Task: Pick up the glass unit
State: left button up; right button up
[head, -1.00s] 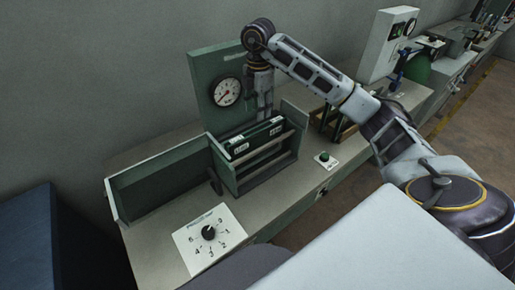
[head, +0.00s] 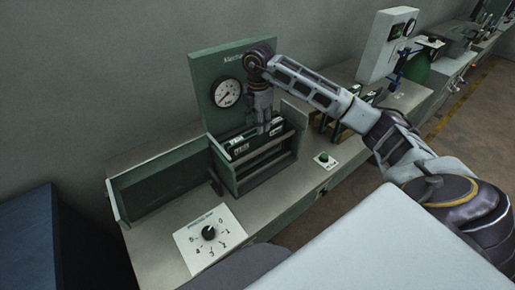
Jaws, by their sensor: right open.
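The glass units appear to be the thin, dark, green-edged panels with white labels (head: 240,148) standing in the green slotted frame (head: 262,172) at the middle of the bench. My right gripper (head: 268,130) points down over the rear right part of these panels, with its fingertips at or just above their top edges. It is open. Whether a panel lies between the fingers is too small to tell. My left gripper is not in view.
A green panel with a round gauge (head: 227,93) stands behind the frame. An open green tray (head: 160,190) is to the left. A dial plate (head: 209,234) lies in front, a green button (head: 324,158) to the right. More panels (head: 372,97) stand in a rack behind my arm.

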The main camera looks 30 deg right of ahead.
jog(key=shift+f+p, duration=0.4)
jog(key=shift+f, duration=0.4)
notch_tip(320, 180, down, 4)
jog(key=shift+w+r+p, duration=0.1)
jog(key=shift+r+p, duration=0.15)
jog(key=shift+p, duration=0.15)
jog(key=shift+c, duration=0.4)
grip_shut()
jog(key=shift+r, duration=0.1)
